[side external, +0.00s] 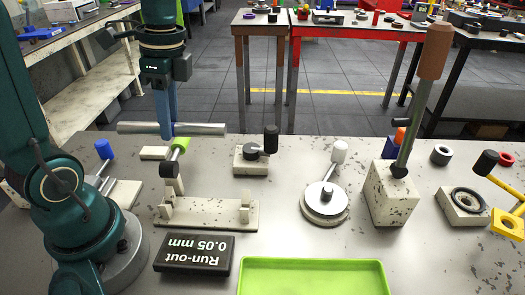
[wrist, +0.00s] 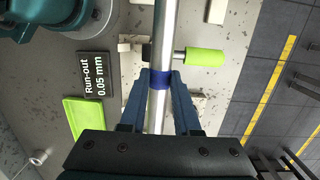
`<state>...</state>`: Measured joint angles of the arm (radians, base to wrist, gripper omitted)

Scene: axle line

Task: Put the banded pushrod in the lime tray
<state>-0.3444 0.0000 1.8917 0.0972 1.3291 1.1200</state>
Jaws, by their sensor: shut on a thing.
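The banded pushrod (side external: 205,129) is a long silver rod, lying level in the side external view. In the wrist view the pushrod (wrist: 163,35) has a dark blue band (wrist: 158,80) between my fingers. My gripper (side external: 168,131) is shut on the rod at this band; its blue fingers also show in the wrist view (wrist: 159,77). The rod is held above the bench, over the pale fixture. The lime tray (side external: 312,263) lies at the front of the bench, right of and nearer than the gripper. The tray (wrist: 74,130) looks empty where visible.
A pale fixture (side external: 222,213) with uprights stands below the rod, beside a lime-handled lever (side external: 180,146). A black "Run-out 0.05 mm" sign (side external: 194,255) lies left of the tray. A round dial base (side external: 325,203) and a tall-levered block (side external: 391,196) stand behind the tray.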

